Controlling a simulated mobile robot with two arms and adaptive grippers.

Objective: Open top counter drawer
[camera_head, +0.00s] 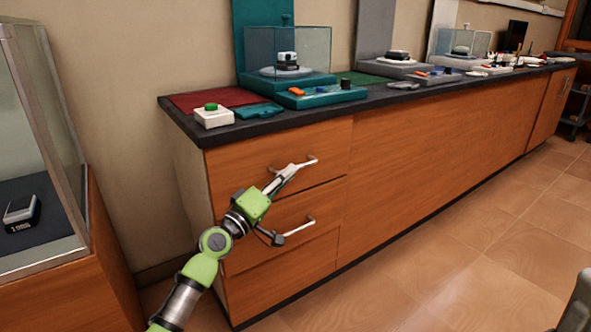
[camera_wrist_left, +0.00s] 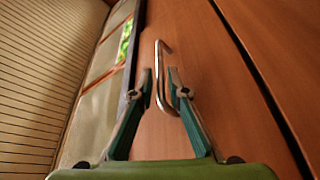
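The top drawer (camera_head: 240,163) of the wooden counter is closed, its front flush with the cabinet. Its metal bar handle (camera_head: 312,160) also shows in the left wrist view (camera_wrist_left: 159,65). My left gripper (camera_head: 290,171) is at this handle, partly covering it in the head view. In the left wrist view the left gripper (camera_wrist_left: 161,77) is open, with its two fingers apart and the handle showing between them. I cannot tell whether either finger touches the handle. My right gripper is not in view.
A lower drawer with its own handle (camera_head: 300,228) sits just below, close to my left wrist. The dark countertop (camera_head: 270,124) holds a white box with a green button (camera_head: 212,115) and teal display pieces. A glass case (camera_head: 40,150) stands at left. The tiled floor (camera_head: 450,250) is clear.

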